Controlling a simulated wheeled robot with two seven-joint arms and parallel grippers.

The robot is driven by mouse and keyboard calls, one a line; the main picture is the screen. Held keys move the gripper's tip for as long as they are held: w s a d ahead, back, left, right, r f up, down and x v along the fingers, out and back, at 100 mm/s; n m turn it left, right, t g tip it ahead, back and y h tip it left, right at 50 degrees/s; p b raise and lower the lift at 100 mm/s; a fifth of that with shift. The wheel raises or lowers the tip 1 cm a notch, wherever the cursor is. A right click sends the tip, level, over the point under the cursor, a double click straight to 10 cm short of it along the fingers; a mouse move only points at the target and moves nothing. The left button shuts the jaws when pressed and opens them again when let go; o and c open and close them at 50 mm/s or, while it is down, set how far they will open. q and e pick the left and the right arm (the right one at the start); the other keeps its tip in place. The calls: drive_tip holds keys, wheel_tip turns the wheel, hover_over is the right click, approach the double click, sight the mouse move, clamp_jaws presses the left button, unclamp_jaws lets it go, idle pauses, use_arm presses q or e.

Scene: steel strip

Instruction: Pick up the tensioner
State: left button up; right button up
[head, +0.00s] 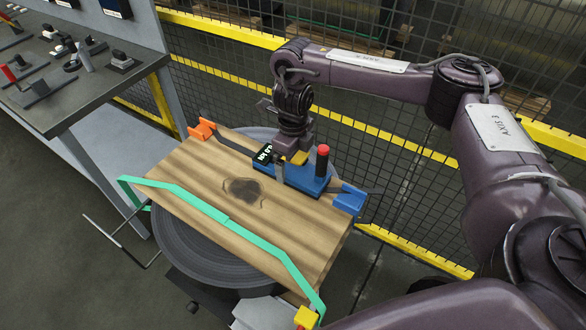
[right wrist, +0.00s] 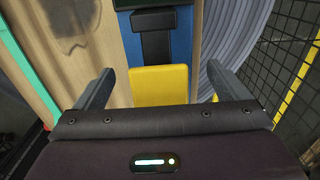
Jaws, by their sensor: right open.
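The tensioner (head: 310,180) is a blue tool with a red-topped black knob, a small lit display and a yellow part. It lies along the far edge of a wooden board. My right gripper (head: 289,160) is above it, pointing down. In the right wrist view my right gripper (right wrist: 161,88) is open, with its two fingers on either side of the yellow part (right wrist: 160,86) of the tensioner. I see a gap on each side, and I cannot tell how far down the fingers reach. My left gripper is not in view.
The wooden board (head: 190,168) rests on a round grey drum (head: 190,255). A green strap (head: 245,235) crosses its near side. Orange (head: 202,129) and blue (head: 349,201) end pieces hold a dark strip. A tool bench (head: 60,112) stands left; yellow-railed mesh fencing (head: 410,155) stands behind.

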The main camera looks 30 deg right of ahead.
wheel_tip(320, 180, down, 2)
drive_tip(key=shift+f, duration=0.1)
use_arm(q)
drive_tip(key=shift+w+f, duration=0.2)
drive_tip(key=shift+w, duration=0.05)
use_arm(e)
drive_tip(key=c, duration=1.9)
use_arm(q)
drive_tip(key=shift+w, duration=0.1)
use_arm(e)
drive_tip(key=shift+w+r, duration=0.15)
drive_tip(key=shift+r, duration=0.05)
clamp_jaws()
drive_tip(key=shift+r, duration=0.1)
